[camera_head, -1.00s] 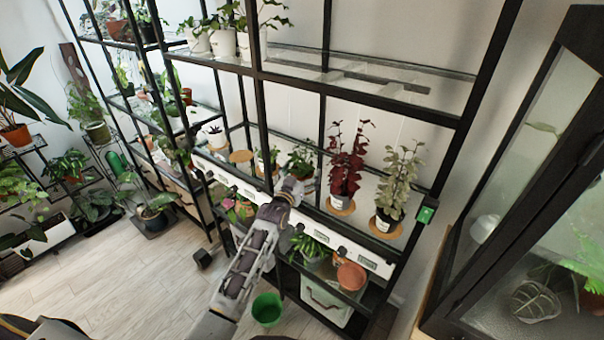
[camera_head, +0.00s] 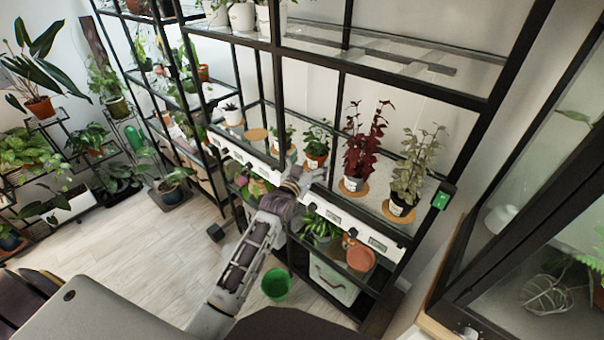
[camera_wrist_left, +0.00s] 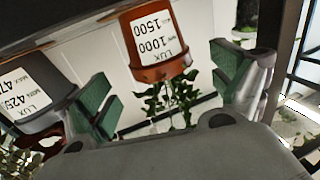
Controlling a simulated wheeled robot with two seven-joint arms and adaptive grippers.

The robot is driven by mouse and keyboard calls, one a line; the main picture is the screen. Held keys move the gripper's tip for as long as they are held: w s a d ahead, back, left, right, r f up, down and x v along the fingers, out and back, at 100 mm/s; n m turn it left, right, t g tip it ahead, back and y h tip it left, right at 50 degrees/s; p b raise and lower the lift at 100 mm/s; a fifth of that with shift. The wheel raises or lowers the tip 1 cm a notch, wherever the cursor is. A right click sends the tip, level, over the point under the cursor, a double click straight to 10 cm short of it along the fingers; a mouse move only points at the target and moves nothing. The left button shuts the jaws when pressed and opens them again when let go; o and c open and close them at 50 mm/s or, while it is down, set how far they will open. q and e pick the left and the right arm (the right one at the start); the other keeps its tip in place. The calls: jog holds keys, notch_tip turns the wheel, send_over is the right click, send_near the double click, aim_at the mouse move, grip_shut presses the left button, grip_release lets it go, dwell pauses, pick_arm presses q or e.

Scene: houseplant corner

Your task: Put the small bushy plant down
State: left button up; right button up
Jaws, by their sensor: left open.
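The small bushy plant (camera_head: 317,142) has green leaves and a terracotta pot. It stands upright on the lit middle shelf (camera_head: 335,190) of the black rack, left of the dark red plant. What lies under its pot is hidden. My left gripper (camera_head: 298,178) is at the shelf's front edge, in front of and a little left of the pot. In the left wrist view, which is upside down, the pot (camera_wrist_left: 163,72) with its white label shows beyond the two spread green fingers (camera_wrist_left: 163,88). They appear apart from it. My right gripper is not in view.
The red plant (camera_head: 365,145) and a pale-leaved plant (camera_head: 412,170) stand on cork discs to the right. A smaller plant (camera_head: 283,135) and an empty cork disc (camera_head: 256,135) are to the left. A glass shelf (camera_head: 410,68) hangs above. A green bucket (camera_head: 276,284) is on the floor.

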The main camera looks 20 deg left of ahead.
pick_arm(q)
jog(key=shift+s+a, duration=0.1)
jog(key=shift+s, duration=0.7)
jog(key=shift+s+a, duration=0.15)
jog(key=shift+s, duration=2.3)
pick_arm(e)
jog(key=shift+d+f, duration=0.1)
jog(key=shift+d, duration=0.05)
